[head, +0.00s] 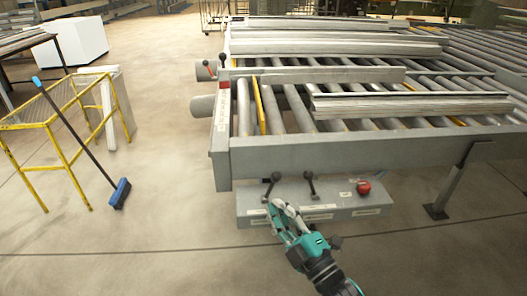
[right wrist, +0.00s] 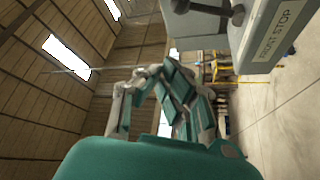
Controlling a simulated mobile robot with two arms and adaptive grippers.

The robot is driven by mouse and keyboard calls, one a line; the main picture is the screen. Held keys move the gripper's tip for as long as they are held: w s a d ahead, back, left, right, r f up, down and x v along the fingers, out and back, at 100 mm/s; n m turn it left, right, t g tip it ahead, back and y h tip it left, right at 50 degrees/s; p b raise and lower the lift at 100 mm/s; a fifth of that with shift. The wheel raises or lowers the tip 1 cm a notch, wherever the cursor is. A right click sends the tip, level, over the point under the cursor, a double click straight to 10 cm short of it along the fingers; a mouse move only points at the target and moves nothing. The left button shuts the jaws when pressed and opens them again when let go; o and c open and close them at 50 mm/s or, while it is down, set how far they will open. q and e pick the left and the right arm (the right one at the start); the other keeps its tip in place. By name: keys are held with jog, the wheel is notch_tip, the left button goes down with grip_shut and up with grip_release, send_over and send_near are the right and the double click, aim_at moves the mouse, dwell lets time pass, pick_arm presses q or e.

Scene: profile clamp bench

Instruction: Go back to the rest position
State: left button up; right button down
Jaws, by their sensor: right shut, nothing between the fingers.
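My right gripper (head: 280,207) is in front of the grey control box (head: 345,203), just below its left black lever (head: 268,186). Its fingers are shut with nothing between them. In the right wrist view the folded fingers (right wrist: 150,75) show clear of the box, whose labelled face (right wrist: 282,32) and a dark lever (right wrist: 232,14) are at the upper right. A second black lever (head: 309,183) and a red button (head: 363,187) are on the box. My left gripper is not in view.
The roller bench (head: 350,155) with metal profiles (head: 390,104) lies beyond the box. A yellow rail frame (head: 50,128) and a blue broom (head: 119,194) stand at the left, near a white block (head: 75,40). The floor in between is clear.

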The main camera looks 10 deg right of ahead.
jog(key=w+d+f+m+g+h, duration=0.1)
jog(key=d+f+m+g+h, duration=0.1)
jog(key=f, duration=0.8)
jog(key=w+d+f+m+g+h, duration=0.1)
jog(key=d+f+m+h, duration=0.15)
jog(key=f, duration=0.75)
jog(key=s+d+f+m+g+h, duration=0.1)
jog(key=s+d+f+m+g, duration=0.3)
jog(key=f, duration=0.8)
jog(key=s+d+f+m+g+h, duration=0.1)
jog(key=s+f+h, duration=0.1)
jog(key=s+f, duration=0.65)
jog(key=s+d+f+m+g, duration=0.2)
jog(key=s+f+g, duration=0.1)
jog(key=s+f, duration=0.4)
jog(key=s+d+f+m+g+h, duration=0.1)
jog(key=s+d+f+m+g, duration=0.1)
jog(key=s+f, duration=0.6)
jog(key=s+d+f+m+g+h, duration=0.1)
jog(key=s+f+g, duration=0.3)
jog(key=s, duration=1.3)
notch_tip(320, 180, down, 4)
jog(key=shift+s+d+f+m+g, duration=0.1)
jog(key=shift+s+d+m+g, duration=0.2)
jog(key=shift+d+m, duration=0.25)
